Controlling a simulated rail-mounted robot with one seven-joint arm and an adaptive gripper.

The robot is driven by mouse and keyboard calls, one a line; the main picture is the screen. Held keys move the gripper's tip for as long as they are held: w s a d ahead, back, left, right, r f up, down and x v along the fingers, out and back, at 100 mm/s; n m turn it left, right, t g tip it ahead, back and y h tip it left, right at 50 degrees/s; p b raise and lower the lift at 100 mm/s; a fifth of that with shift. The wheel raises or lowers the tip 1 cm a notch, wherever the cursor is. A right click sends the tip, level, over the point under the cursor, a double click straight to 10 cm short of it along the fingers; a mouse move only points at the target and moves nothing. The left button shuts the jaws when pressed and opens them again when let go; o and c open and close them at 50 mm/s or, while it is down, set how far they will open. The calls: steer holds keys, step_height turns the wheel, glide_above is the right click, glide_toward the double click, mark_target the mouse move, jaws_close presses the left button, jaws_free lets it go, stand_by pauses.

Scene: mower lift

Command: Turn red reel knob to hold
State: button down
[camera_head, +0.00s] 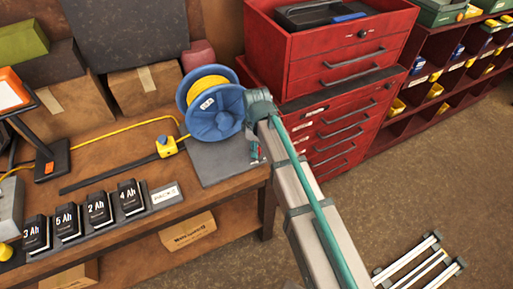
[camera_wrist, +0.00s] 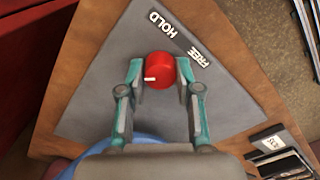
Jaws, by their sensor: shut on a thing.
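The red reel knob (camera_wrist: 158,68) sits on a grey base plate (camera_wrist: 85,105) in the wrist view, between the two teal fingers of my gripper (camera_wrist: 160,72). The fingers are shut on its left and right sides. A white mark on the knob lies at its lower left and points left in the picture, toward neither printed word. A dark label strip (camera_wrist: 182,42) above the knob reads HOLD at its left and FREE at its right. In the head view the blue reel (camera_head: 229,112) with yellow cord stands on the base plate (camera_head: 215,165); my gripper (camera_head: 255,148) is at its right side, mostly hidden.
The wooden bench (camera_head: 140,215) carries several black batteries (camera_head: 68,222) and a yellow cord guide (camera_head: 166,146) on a dark bar. A red tool chest (camera_head: 340,118) stands close behind my arm. Floor is open at the lower right, beside a folded metal frame (camera_head: 420,268).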

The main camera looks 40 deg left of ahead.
steer(key=m, duration=0.6)
steer(key=shift+m, duration=0.3)
stand_by(0.4)
steer(key=c, duration=0.8)
jaws_free()
step_height(320, 180, up, 12)
steer(key=shift+r, duration=0.1)
